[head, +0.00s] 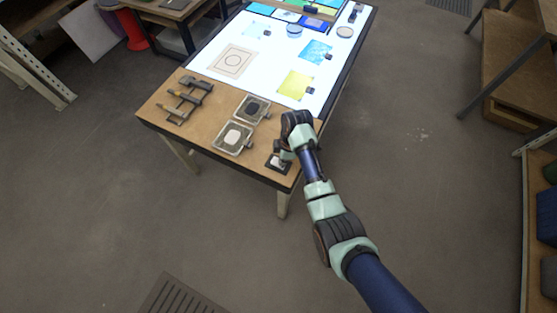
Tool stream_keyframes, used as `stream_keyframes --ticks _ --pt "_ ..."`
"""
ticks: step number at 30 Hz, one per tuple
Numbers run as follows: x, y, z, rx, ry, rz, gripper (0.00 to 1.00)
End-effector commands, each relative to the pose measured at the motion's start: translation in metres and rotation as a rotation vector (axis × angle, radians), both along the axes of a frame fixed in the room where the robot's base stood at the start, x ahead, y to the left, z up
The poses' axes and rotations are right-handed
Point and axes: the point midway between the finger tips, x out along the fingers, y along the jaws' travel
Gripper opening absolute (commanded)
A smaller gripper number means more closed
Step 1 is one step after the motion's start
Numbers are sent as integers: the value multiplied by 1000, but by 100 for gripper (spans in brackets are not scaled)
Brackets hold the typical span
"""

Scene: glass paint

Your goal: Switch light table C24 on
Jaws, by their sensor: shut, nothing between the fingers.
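The light table (262,85) has a bright, glowing white top set in a wooden bench. No label C24 can be read on it. A small black box with a pale face (273,163), perhaps its switch, sits at the near right corner of the bench's wooden end. My gripper (284,156) reaches down from the right to this box and is shut with nothing held. Its fingertips partly cover the box, and I cannot tell whether they touch it. The position of any rocker is too small to tell.
On the bench's wooden end are two open square tins (233,137) and clamp-like tools (185,98). Coloured glass pieces, one yellow-green (295,84) and one blue (315,51), lie on the lit top. The floor (420,190) around the near end is clear.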

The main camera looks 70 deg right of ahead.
Motion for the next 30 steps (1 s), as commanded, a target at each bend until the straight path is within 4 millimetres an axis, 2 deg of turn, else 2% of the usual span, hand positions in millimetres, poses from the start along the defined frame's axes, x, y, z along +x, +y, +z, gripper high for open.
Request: stream_keyframes --ticks 1,18,30 --pt "0 0 10 0 0 0 0" --pt "0 0 61 0 0 0 0" --pt "0 0 62 0 0 0 0"
